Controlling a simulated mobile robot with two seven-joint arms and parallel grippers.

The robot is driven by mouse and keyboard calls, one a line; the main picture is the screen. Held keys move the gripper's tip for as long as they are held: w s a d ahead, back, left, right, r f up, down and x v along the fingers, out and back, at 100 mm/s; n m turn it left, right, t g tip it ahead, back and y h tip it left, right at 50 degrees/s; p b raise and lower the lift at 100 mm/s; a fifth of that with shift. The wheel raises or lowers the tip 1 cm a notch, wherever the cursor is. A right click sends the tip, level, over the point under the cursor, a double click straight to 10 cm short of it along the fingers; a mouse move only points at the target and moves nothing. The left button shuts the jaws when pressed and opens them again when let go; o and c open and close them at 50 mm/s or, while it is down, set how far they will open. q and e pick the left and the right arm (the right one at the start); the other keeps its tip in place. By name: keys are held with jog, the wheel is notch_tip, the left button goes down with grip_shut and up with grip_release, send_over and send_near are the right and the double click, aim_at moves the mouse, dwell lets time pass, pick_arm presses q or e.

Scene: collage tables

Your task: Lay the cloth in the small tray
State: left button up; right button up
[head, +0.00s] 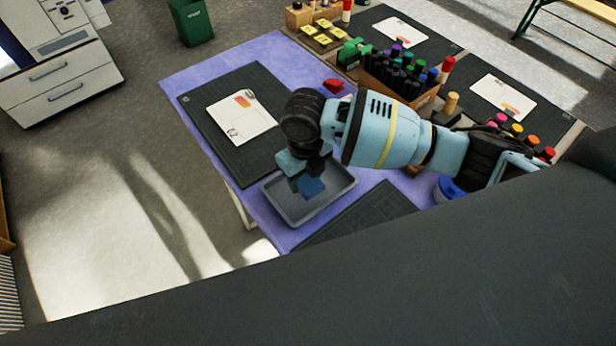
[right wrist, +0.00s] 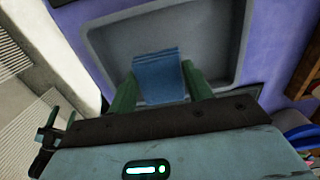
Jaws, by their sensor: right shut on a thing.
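The small grey tray (head: 327,199) stands on the purple-covered table, between two dark cutting mats. The blue cloth (head: 312,188) is over the tray. In the right wrist view the cloth (right wrist: 160,72) is between the green fingers of my right gripper (right wrist: 158,88), which is shut on it. The tray (right wrist: 215,22) lies behind the cloth in that view, and I cannot tell whether the cloth touches its floor. In the head view my right gripper (head: 303,172) points down at the tray, partly hidden by its own wrist. My left gripper is not in view.
A cutting mat (head: 215,135) with a white card (head: 240,118) lies beyond the tray, and another mat (head: 365,215) lies nearer. A wooden box of dark bottles (head: 398,75) and several coloured pots stand to the right. A blue round container (head: 447,188) stands beneath my arm.

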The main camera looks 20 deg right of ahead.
aim_at(308, 178)
jog(key=shift+w+d, duration=0.25)
jog(key=shift+w, duration=0.1)
jog(key=shift+w+d, duration=0.35)
jog(key=shift+w, duration=0.05)
notch_tip(308, 178, down, 3)
jog(key=shift+s+r, duration=0.1)
jog(key=shift+a+f, duration=0.1)
jog(key=shift+f, duration=0.3)
jog(key=shift+f, duration=0.2)
jog(key=o, duration=0.9)
jog(key=shift+o, duration=0.2)
jog(key=shift+r, duration=0.1)
